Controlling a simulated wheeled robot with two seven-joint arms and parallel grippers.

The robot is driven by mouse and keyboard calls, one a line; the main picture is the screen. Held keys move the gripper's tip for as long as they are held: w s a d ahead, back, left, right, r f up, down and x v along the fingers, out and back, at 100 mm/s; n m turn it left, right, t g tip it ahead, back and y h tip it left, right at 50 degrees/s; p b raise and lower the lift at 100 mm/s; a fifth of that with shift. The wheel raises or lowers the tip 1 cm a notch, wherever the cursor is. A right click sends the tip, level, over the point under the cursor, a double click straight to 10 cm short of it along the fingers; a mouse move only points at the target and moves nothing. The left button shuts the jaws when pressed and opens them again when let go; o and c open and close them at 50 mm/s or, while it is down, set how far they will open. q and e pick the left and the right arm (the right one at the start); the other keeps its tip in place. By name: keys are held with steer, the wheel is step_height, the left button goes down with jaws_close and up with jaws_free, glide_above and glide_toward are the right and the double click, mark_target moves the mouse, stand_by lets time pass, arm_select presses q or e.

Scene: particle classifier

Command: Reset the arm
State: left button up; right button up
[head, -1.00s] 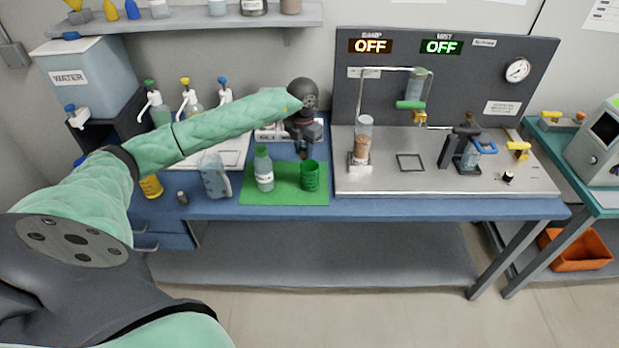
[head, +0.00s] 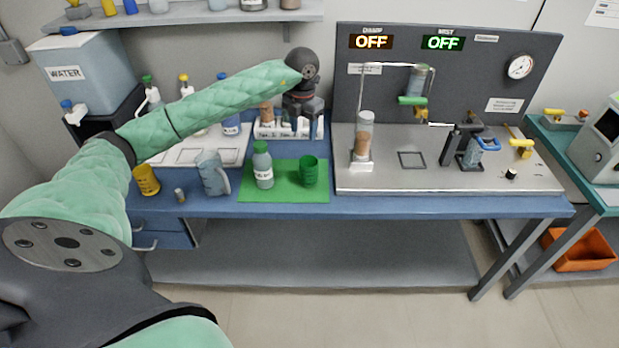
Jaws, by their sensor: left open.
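My left arm reaches in from the left over the blue bench (head: 400,207). My left gripper (head: 303,118) is open, fingers pointing down, at a white labelled rack (head: 275,132) behind the green mat (head: 285,193). I cannot tell whether the fingers touch the rack. A brown-filled vial (head: 266,113) stands in the rack just left of the gripper. My right gripper is not in view.
A green-capped bottle (head: 262,165) and green cup (head: 309,171) stand on the mat. A clear jug (head: 213,174), small grey cylinder (head: 180,195) and yellow cup (head: 146,180) are to the left. The steel machine (head: 450,185) with OFF displays fills the right.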

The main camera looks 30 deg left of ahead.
arm_select(q)
steer(key=shift+r, duration=0.75)
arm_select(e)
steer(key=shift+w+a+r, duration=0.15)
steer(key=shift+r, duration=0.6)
